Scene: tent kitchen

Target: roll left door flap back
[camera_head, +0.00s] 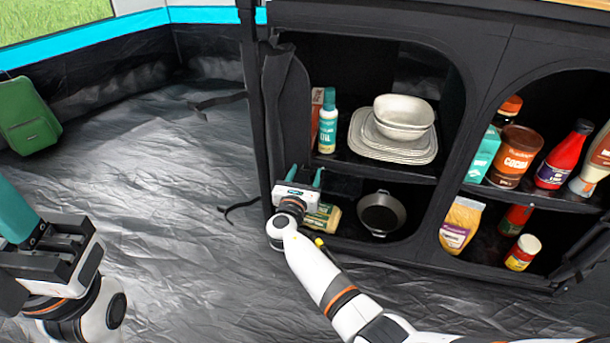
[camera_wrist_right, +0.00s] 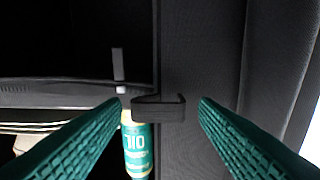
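The left door flap (camera_head: 285,95) is black fabric along the left side of the open left cabinet compartment. In the right wrist view, a black fabric panel (camera_wrist_right: 203,65) fills the middle, with a small dark tab or bracket (camera_wrist_right: 158,108) between my fingertips. I cannot tell whether this tab belongs to the flap. My right gripper (camera_head: 303,178) is at the cabinet's left front edge, by the lower part of the flap. Its teal fingers are apart with nothing clamped between them. My left gripper (camera_head: 30,225) is at the left picture edge, away from the cabinet, partly cut off.
An oil bottle (camera_head: 328,122) stands just inside the upper shelf and shows behind my fingers (camera_wrist_right: 137,148). Stacked dishes (camera_head: 402,115) and a pan (camera_head: 381,213) are farther in. The left floor is mostly clear.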

